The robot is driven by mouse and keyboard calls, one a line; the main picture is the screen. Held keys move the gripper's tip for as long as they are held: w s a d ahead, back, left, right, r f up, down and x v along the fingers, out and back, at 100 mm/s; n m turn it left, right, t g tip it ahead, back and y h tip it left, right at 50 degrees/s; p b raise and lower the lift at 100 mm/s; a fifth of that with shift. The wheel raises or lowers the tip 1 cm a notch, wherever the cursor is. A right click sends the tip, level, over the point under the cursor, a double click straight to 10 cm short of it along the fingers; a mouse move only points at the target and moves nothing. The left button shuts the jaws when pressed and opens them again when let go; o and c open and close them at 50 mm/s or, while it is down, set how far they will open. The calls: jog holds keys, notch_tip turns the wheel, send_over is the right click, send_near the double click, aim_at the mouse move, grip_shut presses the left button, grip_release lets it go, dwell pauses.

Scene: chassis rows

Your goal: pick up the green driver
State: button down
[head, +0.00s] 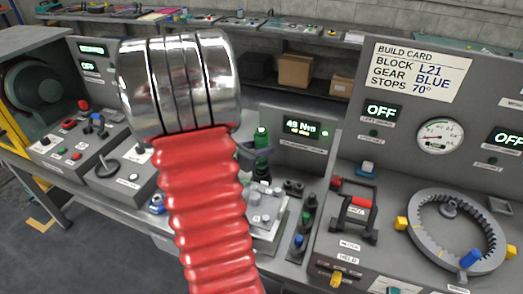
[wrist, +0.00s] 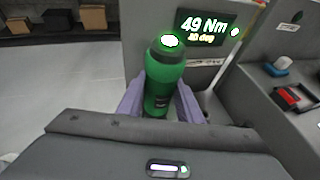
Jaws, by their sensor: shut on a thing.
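The green driver (wrist: 164,84) stands roughly upright between the two greyish-purple fingers of my gripper (wrist: 158,98) in the wrist view. The fingers are shut on its body, one on each side. Its round top shows a bright white patch, and its lower end is hidden behind my gripper's body. In the head view the driver (head: 262,142) shows just right of my shiny metal and red ribbed arm, which hides much of my gripper. I cannot tell whether the driver's lower end is clear of its place on the bench.
A display reading 49 Nm (head: 302,127) stands just behind the driver. Several small tools stand in a grey rack (head: 265,238) below it. To the right are a red-handled fixture (head: 355,208), a grey ring gear (head: 410,240) and a build card (head: 418,72). Boxes (head: 295,71) sit on the back shelf.

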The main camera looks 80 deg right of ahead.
aim_at(261, 130)
notch_tip(261, 130, up, 9)
jog(key=shift+f, duration=0.15)
dwell(0.6)
jog(key=c, duration=1.7)
grip_release()
jog(key=shift+c, duration=0.2)
grip_shut()
jog(key=shift+w, duration=0.1)
